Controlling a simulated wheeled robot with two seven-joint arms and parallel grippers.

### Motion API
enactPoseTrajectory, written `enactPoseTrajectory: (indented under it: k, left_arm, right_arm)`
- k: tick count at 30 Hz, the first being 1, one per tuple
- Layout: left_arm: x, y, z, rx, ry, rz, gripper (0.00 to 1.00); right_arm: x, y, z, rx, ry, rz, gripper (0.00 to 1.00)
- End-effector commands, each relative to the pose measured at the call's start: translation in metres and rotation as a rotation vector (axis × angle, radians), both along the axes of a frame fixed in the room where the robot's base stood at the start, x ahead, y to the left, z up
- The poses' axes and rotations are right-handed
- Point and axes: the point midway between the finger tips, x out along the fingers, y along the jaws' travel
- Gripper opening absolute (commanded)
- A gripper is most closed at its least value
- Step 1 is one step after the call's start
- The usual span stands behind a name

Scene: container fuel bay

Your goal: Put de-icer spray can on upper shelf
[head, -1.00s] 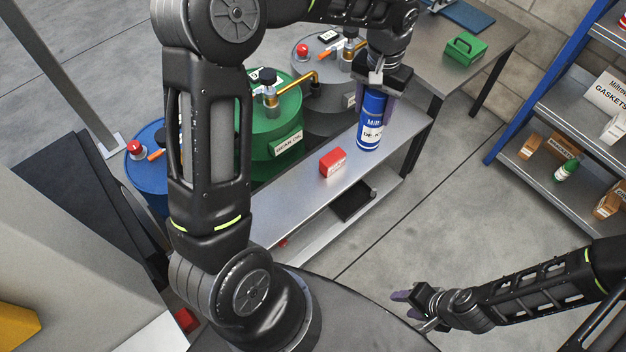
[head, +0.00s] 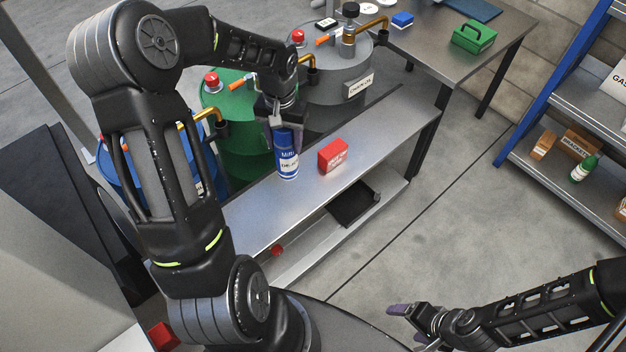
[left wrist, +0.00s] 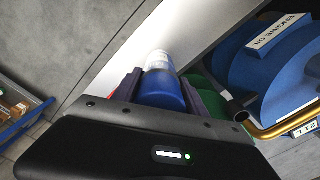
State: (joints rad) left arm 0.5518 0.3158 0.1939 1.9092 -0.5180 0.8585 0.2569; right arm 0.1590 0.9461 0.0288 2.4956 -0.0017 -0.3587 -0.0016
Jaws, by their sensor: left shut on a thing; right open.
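The de-icer spray can (head: 287,162), blue with a white label, is upright at the upper shelf (head: 252,212) of the low metal stand, left of a red box (head: 332,156). I cannot tell whether its base touches the shelf. My left gripper (head: 281,125) is shut on the can's upper part from above. In the left wrist view the can (left wrist: 162,90) sits between the two fingers, over the pale shelf surface. My right gripper (head: 398,318) is open and empty at the lower right, away from the shelf.
Green (head: 240,150) and grey (head: 330,72) drums with brass spouts stand behind the shelf. A black tray (head: 354,204) lies on the lower shelf. A workbench with a green case (head: 473,38) is at the back. A blue-framed rack (head: 553,90) stands right. The upper shelf's right end is clear.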

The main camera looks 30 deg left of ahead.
Motion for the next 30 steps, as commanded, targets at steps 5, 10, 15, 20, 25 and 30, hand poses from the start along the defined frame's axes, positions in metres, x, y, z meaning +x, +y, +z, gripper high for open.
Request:
enactPoseTrajectory:
  k: [5,10,15,20,25,30]
  left_arm:
    - [0.001,0.0,0.002,0.001,-0.002,-0.001,0.0]
    - [0.0,0.0,-0.014,-0.001,0.002,-0.002,0.0]
    - [0.0,-0.001,-0.044,-0.001,0.002,-0.001,0.0]
    - [0.001,0.0,-0.06,0.0,0.0,-0.001,0.0]
    - [0.001,0.0,-0.061,0.002,-0.002,-0.001,0.0]
    - [0.001,0.0,-0.064,0.001,-0.001,-0.001,0.0]
  right_arm:
    - [0.0,0.0,0.001,0.0,0.0,0.0,0.79]
    - [0.0,0.0,0.0,0.0,0.0,0.0,0.79]
    - [0.0,0.0,-0.001,0.0,0.0,0.0,0.79]
    - [0.0,0.0,-0.002,0.0,0.0,0.0,0.79]
    - [0.0,0.0,-0.002,-0.001,0.0,0.0,0.79]
    - [0.0,0.0,-0.002,0.0,0.0,0.0,0.79]
